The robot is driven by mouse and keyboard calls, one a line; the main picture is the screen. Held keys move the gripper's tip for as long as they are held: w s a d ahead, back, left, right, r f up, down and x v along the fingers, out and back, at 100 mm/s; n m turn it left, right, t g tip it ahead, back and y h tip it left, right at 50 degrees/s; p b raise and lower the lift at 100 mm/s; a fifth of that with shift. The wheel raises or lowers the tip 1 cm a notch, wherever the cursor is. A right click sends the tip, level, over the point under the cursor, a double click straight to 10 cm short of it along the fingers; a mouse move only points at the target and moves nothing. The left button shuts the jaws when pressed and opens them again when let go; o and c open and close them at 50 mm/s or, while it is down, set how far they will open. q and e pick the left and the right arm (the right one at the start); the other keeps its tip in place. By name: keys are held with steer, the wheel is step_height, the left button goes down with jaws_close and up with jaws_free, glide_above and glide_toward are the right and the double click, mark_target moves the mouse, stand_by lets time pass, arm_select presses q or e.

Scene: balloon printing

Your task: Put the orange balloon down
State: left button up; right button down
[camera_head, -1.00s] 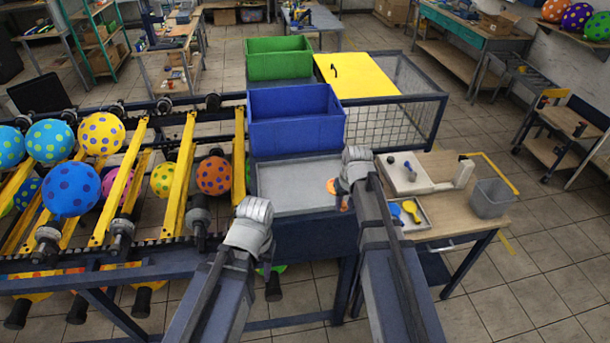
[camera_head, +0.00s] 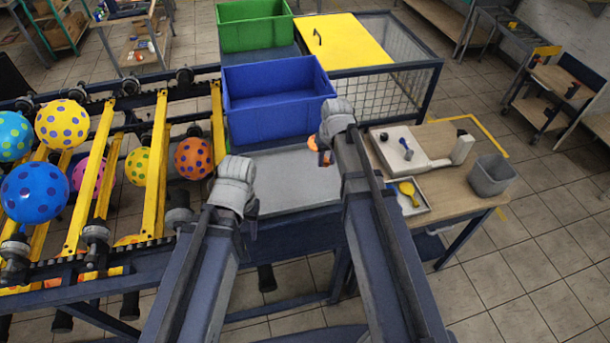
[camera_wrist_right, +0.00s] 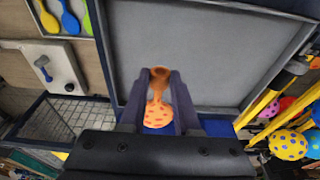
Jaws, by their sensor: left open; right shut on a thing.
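The orange balloon (camera_wrist_right: 158,112) is limp, uninflated and spotted. It lies between the dark fingers of my right gripper (camera_wrist_right: 159,85) in the right wrist view, and the gripper is shut on it. In the head view only a small orange part of it (camera_head: 313,142) shows beside my right gripper (camera_head: 326,156), near the tray's right end by the blue bin. The grey tray (camera_head: 290,185) looks empty; it also shows in the right wrist view (camera_wrist_right: 200,40). I cannot tell whether the balloon touches it. My left gripper (camera_head: 234,190) is at the tray's left edge; its fingertips are hidden.
A blue bin (camera_head: 280,118) stands behind the tray, with a green bin (camera_head: 253,36) beyond. A yellow lid (camera_head: 345,42) tops a mesh cage. Inflated balloons (camera_head: 193,158) sit on the rack at left. A wooden table (camera_head: 445,185) with a grey bucket (camera_head: 490,174) is at right.

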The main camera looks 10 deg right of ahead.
steer(key=shift+s+f+b, duration=0.1)
steer(key=shift+f+b, duration=0.3)
steer(key=shift+f, duration=0.15)
steer(key=b, duration=0.5)
glide_above(324, 185)
steer(key=f, duration=0.5)
steer(key=shift+s, duration=0.3)
step_height(324, 185, down, 4)
steer(key=b, duration=0.4)
steer(key=shift+r, duration=0.15)
steer(key=c, duration=0.6)
jaws_free()
steer(key=shift+c, duration=0.2)
